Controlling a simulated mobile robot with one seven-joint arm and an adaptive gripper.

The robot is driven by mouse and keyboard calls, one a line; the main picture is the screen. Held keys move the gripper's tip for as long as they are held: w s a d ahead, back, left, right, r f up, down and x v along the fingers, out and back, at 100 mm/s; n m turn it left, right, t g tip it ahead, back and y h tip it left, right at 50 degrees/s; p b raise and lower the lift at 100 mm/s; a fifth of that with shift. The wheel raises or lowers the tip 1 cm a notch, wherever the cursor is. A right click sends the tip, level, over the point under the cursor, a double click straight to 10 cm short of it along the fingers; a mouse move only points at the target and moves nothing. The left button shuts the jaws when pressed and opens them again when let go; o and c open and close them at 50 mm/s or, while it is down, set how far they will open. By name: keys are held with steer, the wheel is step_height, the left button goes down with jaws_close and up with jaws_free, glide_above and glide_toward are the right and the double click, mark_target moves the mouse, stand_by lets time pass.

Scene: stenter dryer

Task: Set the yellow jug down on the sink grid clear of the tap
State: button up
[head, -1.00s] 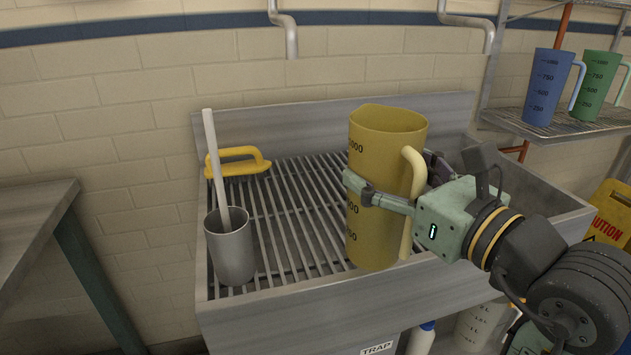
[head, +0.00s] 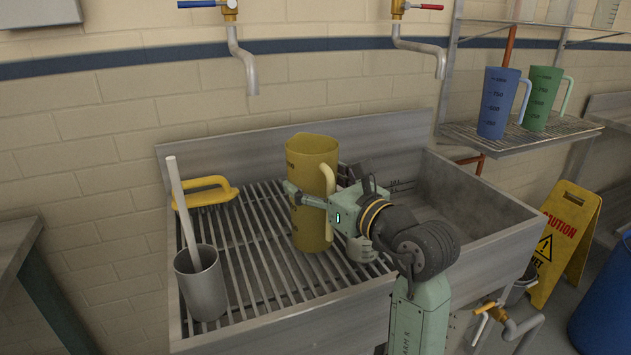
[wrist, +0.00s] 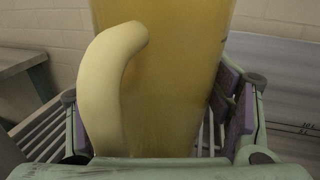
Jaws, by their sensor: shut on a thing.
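The yellow jug (head: 313,185) is upright at the sink grid (head: 262,262), with its pale handle (head: 327,190) toward the right. My gripper (head: 310,198) is shut on the jug's body from the right. In the wrist view the jug (wrist: 180,80) fills the middle, between my fingers, with the handle (wrist: 105,90) in front. The jug's base appears at the grid bars; I cannot tell whether it touches them. The left tap (head: 240,55) hangs from the wall behind and left of the jug. The right tap (head: 425,50) is over the basin side.
A grey metal cup (head: 203,290) with a pale stick stands at the grid's left front. Blue (head: 498,103) and green (head: 543,98) jugs stand on the right shelf. Grid bars are bare between cup and jug.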

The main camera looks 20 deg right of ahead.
steer(key=shift+f, duration=0.4)
steer(key=shift+f, duration=0.2)
steer(key=o, duration=1.7)
steer(key=shift+o, duration=0.2)
steer(key=shift+r, duration=0.25)
steer(key=b+v, duration=0.3)
steer(key=v, duration=0.9)
steer(key=shift+b, duration=0.3)
